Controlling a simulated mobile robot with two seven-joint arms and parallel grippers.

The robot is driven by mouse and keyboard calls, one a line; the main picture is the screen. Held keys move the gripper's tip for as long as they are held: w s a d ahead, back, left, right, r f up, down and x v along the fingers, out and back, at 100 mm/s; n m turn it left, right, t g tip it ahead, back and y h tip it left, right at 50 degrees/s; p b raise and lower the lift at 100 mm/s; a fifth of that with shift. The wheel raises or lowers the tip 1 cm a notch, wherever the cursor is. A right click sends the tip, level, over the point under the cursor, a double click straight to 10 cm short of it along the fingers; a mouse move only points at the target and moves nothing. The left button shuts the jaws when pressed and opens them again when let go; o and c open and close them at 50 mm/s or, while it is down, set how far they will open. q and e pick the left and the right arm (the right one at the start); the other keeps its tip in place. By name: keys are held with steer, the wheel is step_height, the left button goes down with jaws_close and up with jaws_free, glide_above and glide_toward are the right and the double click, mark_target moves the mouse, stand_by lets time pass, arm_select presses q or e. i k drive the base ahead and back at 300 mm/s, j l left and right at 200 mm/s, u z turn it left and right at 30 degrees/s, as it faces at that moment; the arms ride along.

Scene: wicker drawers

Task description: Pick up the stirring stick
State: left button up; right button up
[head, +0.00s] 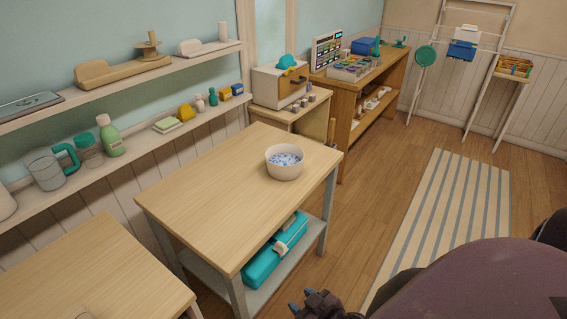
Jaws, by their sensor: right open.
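A thin brown stick (331,132), which looks like the stirring stick, stands upright at the far right corner of the middle wooden table (215,190). I cannot tell whether it rests on the table or hangs at its side. A white bowl (285,170) with blue and white bits in it sits on that table, to the left of and nearer than the stick. My right gripper (302,300) is at the bottom edge, open, low in front of the table and well apart from the stick. It is partly cut off by the frame. My left gripper is out of view.
A teal case (275,252) lies on the table's lower shelf. Another wooden table (85,275) is at the lower left. Wall shelves hold bottles and a jug (46,168). A striped rug (440,215) lies on the open floor at right. A workbench (345,90) stands behind.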

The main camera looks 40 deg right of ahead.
mark_target(332, 120)
steer(key=z, duration=1.55)
steer(key=u, duration=0.4)
steer(key=i+l+u, duration=0.2)
steer(key=u, duration=0.3)
steer(key=i+l+u, duration=0.1)
steer(key=l+u, duration=0.2)
steer(key=u, duration=0.15)
steer(key=i+l+u, duration=0.2)
steer(key=l, duration=0.2)
steer(key=l+u, duration=0.25)
steer(key=l, duration=0.15)
steer(key=i+l+u, duration=0.1)
steer(key=l, duration=0.75)
